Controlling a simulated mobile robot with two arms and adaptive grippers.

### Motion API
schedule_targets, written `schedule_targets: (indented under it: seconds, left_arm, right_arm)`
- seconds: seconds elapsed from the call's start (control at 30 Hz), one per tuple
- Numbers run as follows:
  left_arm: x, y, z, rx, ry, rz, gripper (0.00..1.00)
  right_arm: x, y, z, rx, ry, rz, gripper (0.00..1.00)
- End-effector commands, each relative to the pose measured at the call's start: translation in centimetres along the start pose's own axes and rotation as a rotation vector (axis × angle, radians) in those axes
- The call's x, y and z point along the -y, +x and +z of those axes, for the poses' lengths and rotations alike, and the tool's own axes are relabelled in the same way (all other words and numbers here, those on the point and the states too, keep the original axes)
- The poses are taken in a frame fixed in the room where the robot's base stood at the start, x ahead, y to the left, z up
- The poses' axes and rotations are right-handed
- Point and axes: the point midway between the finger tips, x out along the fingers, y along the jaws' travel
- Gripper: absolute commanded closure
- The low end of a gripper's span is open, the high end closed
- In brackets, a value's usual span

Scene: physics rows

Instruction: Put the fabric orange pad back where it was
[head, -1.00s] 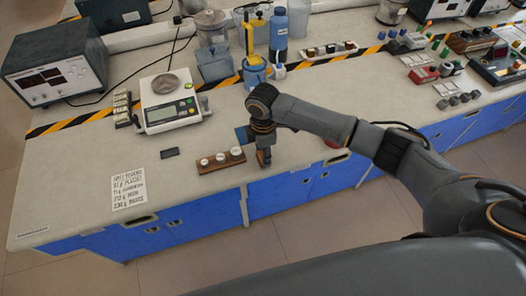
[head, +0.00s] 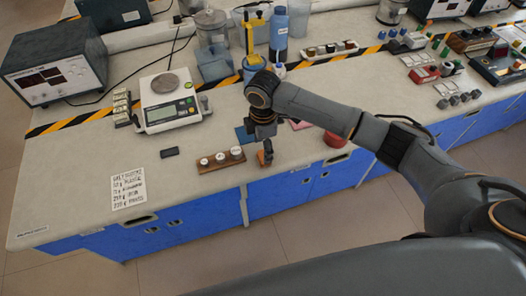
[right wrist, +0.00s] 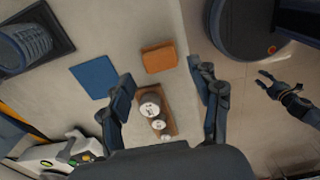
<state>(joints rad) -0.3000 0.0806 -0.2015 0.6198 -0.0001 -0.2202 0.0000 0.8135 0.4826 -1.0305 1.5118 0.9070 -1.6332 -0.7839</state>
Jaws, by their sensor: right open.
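The orange fabric pad (right wrist: 159,57) lies flat on the grey bench near its front edge, in the right wrist view. In the head view, part of it (head: 262,158) shows beneath my right gripper (head: 266,148). In the right wrist view, my right gripper (right wrist: 163,84) is open, its two fingers wide apart, with the pad between and just beyond the tips, not gripped. A blue pad (right wrist: 95,76) lies beside it, and a pink pad (head: 300,124) shows partly behind my arm. My left gripper (right wrist: 270,82) shows at the right of the wrist view, open and empty over the floor.
A wooden block with white-topped weights (head: 221,159) sits close to the orange pad. A scale (head: 170,104), a small black item (head: 170,152) and a written card (head: 128,188) are to the left. A red round thing (head: 335,138) is right of the gripper.

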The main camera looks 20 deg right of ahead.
Motion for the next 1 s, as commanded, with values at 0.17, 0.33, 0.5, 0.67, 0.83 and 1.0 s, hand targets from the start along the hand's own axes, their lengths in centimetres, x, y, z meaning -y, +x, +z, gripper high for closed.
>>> schedule_targets:
  seconds: [0.17, 0.33, 0.5, 0.67, 0.83, 1.0]
  left_arm:
    - [-0.1, 0.5, 0.1, 0.001, -0.001, 0.001, 0.6]
    - [-0.1, 0.7, 0.1, 0.001, -0.001, 0.001, 0.6]
    - [-0.1, 0.8, 0.1, 0.001, -0.002, 0.001, 0.6]
    - [-0.1, 0.8, 0.1, 0.001, -0.002, 0.0, 0.6]
    - [-0.1, 0.8, 0.1, 0.0, -0.003, 0.0, 0.6]
    - [-0.1, 0.8, 0.1, 0.0, -0.003, 0.0, 0.6]
  right_arm:
    - [-0.2, -4.1, 0.0, -0.001, 0.0, 0.005, 0.37]
    - [-0.1, -7.0, 0.0, 0.0, 0.0, 0.002, 0.37]
    - [-0.1, -8.5, 0.0, 0.0, 0.002, 0.001, 0.37]
    - [0.0, -8.7, 0.0, 0.0, 0.001, -0.001, 0.37]
    - [0.0, -8.7, 0.0, 0.0, 0.001, -0.001, 0.37]
    - [0.0, -8.7, 0.0, 0.0, 0.001, -0.001, 0.37]
